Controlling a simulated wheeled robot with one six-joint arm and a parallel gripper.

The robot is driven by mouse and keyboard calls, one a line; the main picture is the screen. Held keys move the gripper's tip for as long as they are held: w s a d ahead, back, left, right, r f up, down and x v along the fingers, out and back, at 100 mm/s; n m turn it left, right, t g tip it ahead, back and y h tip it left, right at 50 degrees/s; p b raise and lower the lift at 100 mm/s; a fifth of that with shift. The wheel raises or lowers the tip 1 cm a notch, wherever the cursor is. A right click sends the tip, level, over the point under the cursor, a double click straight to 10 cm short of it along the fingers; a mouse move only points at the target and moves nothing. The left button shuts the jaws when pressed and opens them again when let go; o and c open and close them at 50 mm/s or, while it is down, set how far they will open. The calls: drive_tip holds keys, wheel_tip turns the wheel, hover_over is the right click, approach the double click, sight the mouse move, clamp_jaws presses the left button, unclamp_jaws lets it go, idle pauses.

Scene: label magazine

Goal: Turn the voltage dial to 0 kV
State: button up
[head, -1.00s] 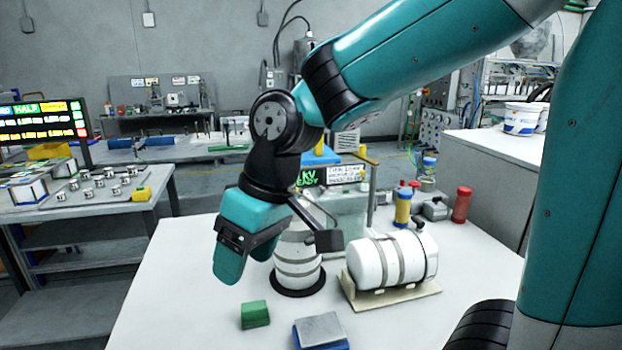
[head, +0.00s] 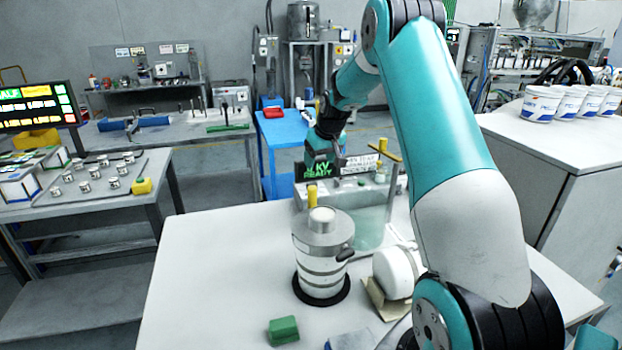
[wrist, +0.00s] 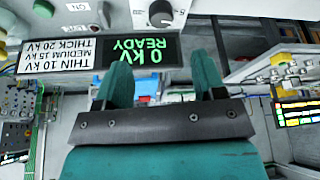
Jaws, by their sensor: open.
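The voltage dial (wrist: 160,13) is a dark round knob on a light panel, upside down at the top edge of the wrist view and partly cut off. Beside it a display (wrist: 139,55) reads "0 kV READY" in green; it also shows in the head view (head: 318,171). A label (wrist: 70,38) lists thin 10 kV, medium 15 kV and thick 20 kV. My gripper (wrist: 161,68) is open and empty, with its two teal fingers spread below the dial in the wrist picture and apart from it. In the head view my arm hides the dial.
A banded white canister (head: 322,262) stands on a black ring in front of the panel. A white cylinder (head: 392,272) lies in a cradle, partly behind my arm. A green block (head: 283,330) is at the table front. The table's left part is clear.

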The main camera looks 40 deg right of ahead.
sight(312, 183)
drive_tip(key=p+x, duration=0.2)
drive_tip(key=x, duration=0.8)
drive_tip(key=shift+w+a+f, duration=0.1)
drive_tip(key=shift+w+f, duration=0.05)
drive_tip(key=c, duration=0.9)
drive_tip(key=shift+f+n+b, duration=0.15)
drive_tip(key=shift+n+b, duration=0.2)
drive_tip(key=shift+n, duration=0.15)
drive_tip(key=shift+n+y, duration=0.3)
drive_tip(key=shift+c, duration=0.2)
